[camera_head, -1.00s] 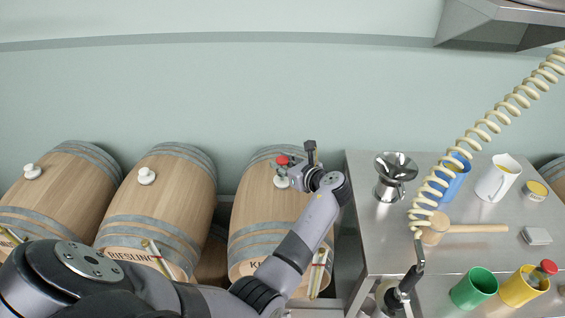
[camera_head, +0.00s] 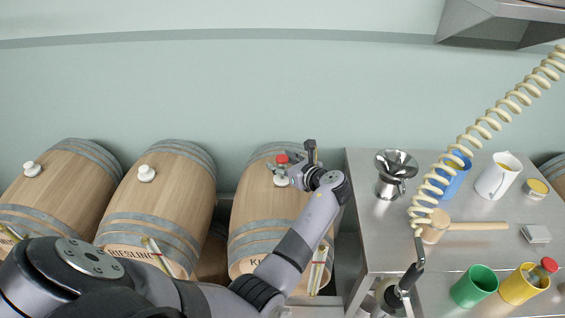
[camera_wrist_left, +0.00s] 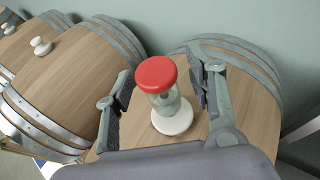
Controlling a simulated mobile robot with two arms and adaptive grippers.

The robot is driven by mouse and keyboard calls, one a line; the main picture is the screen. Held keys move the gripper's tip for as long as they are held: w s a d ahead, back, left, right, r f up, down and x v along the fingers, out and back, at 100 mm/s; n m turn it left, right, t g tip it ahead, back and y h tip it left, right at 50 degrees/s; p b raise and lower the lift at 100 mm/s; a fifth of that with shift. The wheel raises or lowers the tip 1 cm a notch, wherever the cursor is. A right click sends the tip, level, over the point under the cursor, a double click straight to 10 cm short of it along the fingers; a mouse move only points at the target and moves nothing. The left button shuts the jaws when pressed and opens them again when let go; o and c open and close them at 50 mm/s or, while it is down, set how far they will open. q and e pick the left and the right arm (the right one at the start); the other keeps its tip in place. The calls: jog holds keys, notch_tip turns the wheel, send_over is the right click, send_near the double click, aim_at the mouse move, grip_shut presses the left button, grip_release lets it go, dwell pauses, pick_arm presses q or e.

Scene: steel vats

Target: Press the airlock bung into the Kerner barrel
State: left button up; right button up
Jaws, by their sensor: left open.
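The airlock bung (camera_head: 281,160) has a red cap, a clear body and a white base, and stands upright on top of the Kerner barrel (camera_head: 262,215), the rightmost in the row. In the left wrist view the airlock bung (camera_wrist_left: 157,75) stands between my two fingers, with its white base against the wood. I cannot tell how deep it sits. My left gripper (camera_head: 287,167) is open around it; the left wrist view shows gaps between both fingers (camera_wrist_left: 160,80) and the airlock. The barrel's lettering is partly hidden by my arm.
The Riesling barrel (camera_head: 160,200) and another barrel (camera_head: 62,190) stand to the left, each with a white bung. The steel table (camera_head: 375,235) on the right holds a mallet (camera_head: 470,227), funnel (camera_head: 390,180), jugs and cups. A coiled hose (camera_head: 470,140) hangs over it.

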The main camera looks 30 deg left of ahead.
pick_arm(q)
notch_tip(320, 180, up, 10)
dwell(0.6)
jog(key=shift+f, duration=0.1)
dwell(0.3)
